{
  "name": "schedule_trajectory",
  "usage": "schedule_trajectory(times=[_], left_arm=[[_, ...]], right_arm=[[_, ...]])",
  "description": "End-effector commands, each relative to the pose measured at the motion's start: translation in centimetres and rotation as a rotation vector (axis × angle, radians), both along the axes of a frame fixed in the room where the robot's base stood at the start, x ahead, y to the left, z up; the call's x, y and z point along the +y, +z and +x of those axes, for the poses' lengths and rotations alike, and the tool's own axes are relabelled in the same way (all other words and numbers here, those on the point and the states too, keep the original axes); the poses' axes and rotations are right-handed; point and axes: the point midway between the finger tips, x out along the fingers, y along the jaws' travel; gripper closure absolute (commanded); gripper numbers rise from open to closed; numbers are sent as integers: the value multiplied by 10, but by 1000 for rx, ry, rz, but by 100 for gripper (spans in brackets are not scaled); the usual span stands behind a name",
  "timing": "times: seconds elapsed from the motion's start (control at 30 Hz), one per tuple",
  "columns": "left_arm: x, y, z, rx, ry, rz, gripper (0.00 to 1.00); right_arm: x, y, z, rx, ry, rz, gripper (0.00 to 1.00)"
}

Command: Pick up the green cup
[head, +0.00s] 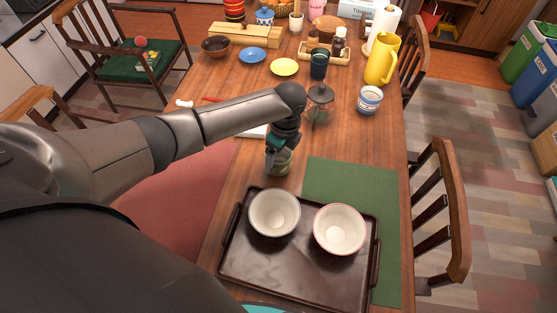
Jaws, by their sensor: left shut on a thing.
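The green cup (279,165), a small see-through greenish cup, is just beyond the dark tray, on or just above the wooden table. My left gripper (279,151) reaches down onto it from above and is shut on it. The gripper hides the cup's upper part, and I cannot tell whether its base touches the table. My right gripper is not in view.
The dark tray (300,277) with two white bowls (274,213) (339,229) lies on a green mat (350,178). A glass jar (319,103), dark teal cup (319,64), striped cup (369,99) and yellow pitcher (382,60) stand beyond. Bare table shows right of the jar.

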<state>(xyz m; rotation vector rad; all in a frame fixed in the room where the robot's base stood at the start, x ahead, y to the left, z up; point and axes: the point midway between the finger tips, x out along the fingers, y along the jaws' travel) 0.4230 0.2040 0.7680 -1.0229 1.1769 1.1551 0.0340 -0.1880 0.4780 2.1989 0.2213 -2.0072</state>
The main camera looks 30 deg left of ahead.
Motion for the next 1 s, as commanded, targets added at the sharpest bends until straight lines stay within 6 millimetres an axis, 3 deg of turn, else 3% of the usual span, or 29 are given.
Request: schedule_trajectory(times=[0.03, 0.33, 0.73, 0.87, 1.0], left_arm=[[0, 0, 0, 0, 0, 0, 47], [0, 0, 0, 0, 0, 1, 80], [0, 10, 1, -3, 0, 0, 80], [1, 27, 1, -4, 0, 0, 80], [0, 58, 2, -6, 0, -1, 80]], right_arm=[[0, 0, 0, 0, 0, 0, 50], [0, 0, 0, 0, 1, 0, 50], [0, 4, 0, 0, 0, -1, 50], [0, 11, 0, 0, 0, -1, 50], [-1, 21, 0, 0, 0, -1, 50]])
